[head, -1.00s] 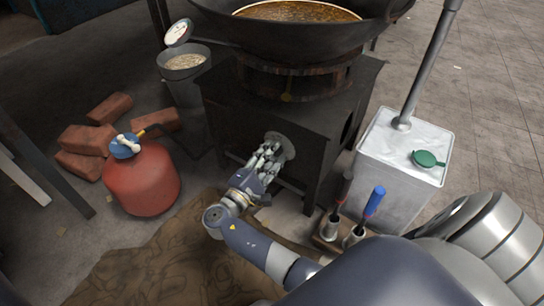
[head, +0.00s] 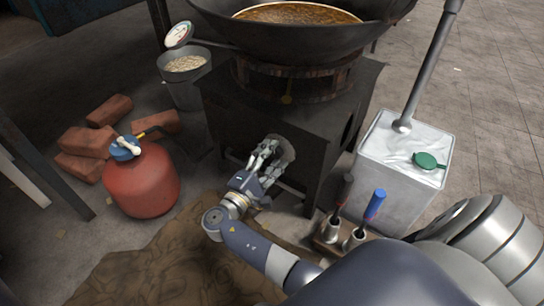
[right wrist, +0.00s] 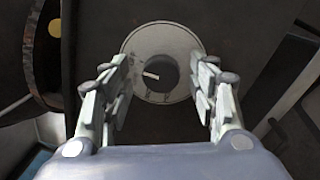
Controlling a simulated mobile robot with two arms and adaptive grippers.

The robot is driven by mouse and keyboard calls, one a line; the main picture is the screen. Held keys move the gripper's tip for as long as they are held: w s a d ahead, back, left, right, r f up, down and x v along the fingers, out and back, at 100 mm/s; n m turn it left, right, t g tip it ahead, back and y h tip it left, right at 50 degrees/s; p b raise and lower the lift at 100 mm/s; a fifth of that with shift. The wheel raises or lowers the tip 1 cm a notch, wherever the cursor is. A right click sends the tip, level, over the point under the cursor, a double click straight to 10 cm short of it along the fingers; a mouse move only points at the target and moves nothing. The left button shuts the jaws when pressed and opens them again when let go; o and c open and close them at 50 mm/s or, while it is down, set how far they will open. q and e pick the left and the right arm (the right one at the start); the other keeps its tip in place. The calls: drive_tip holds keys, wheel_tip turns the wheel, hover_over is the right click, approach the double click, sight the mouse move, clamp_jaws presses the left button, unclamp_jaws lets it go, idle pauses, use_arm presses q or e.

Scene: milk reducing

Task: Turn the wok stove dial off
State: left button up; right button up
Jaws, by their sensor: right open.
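The wok stove (head: 228,110) is a dark metal box with a wok (head: 300,38) on top. Its dial is a round dark knob (right wrist: 155,71) on a pale round plate (right wrist: 160,40), shown in the right wrist view. The knob's white mark points left. My right gripper (right wrist: 163,66) is open, with one finger on each side of the knob and clear space between fingers and knob. In the head view my right gripper (head: 272,156) is at the stove's front, partly covering the dial plate (head: 285,148). My left gripper is not in view.
A red gas tank (head: 142,182) with a blue top stands left of the stove, near several bricks (head: 88,141). A metal canister (head: 392,180) stands at the right. Two handled tools, including a blue one (head: 375,204), stand right of my arm. A bucket (head: 184,72) is behind left.

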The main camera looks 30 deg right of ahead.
drive_tip(key=v, duration=0.7)
drive_tip(key=shift+a, duration=0.25)
drive_tip(key=shift+r, duration=0.1)
